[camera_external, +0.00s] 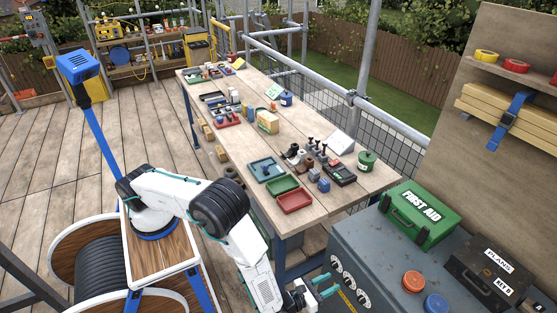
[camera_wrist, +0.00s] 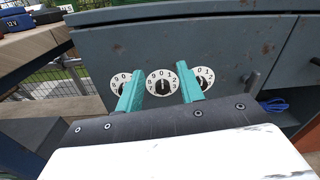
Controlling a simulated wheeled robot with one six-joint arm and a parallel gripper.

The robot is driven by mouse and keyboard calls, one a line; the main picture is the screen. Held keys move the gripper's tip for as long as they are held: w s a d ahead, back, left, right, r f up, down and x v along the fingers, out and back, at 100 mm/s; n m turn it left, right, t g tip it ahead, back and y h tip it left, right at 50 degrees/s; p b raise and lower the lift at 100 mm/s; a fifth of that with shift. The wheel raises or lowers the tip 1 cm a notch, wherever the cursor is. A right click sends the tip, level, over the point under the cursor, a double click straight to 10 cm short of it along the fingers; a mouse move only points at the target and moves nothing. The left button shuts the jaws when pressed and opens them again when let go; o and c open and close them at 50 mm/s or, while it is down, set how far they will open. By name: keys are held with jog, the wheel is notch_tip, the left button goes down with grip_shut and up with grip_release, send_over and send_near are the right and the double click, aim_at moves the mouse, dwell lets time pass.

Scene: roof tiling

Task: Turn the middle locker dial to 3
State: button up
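The grey locker (camera_external: 375,245) has a row of white numbered dials on its front. In the wrist view, the middle dial (camera_wrist: 162,84) shows between my two teal fingers, with digits around its rim and 0 near the top. Its dark centre knob looks upright; the exact setting is too small to tell. The left dial (camera_wrist: 120,78) and right dial (camera_wrist: 205,75) are partly covered by the fingers. My gripper (camera_wrist: 159,72) is open and empty, facing the locker front. In the external view my gripper (camera_external: 326,285) is just left of the dials, apparently apart from them.
A green first aid box (camera_external: 420,214), a black box (camera_external: 488,272), and red (camera_external: 413,281) and blue (camera_external: 436,303) round items sit on the locker top. A handle (camera_wrist: 251,84) sticks out right of the dials. The workbench (camera_external: 345,193) stands behind my arm.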

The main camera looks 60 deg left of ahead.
send_near(345, 283)
jog(key=w, duration=0.8)
jog(key=shift+w+d, duration=0.15)
jog(key=shift+w, duration=0.25)
jog(key=c, duration=0.7)
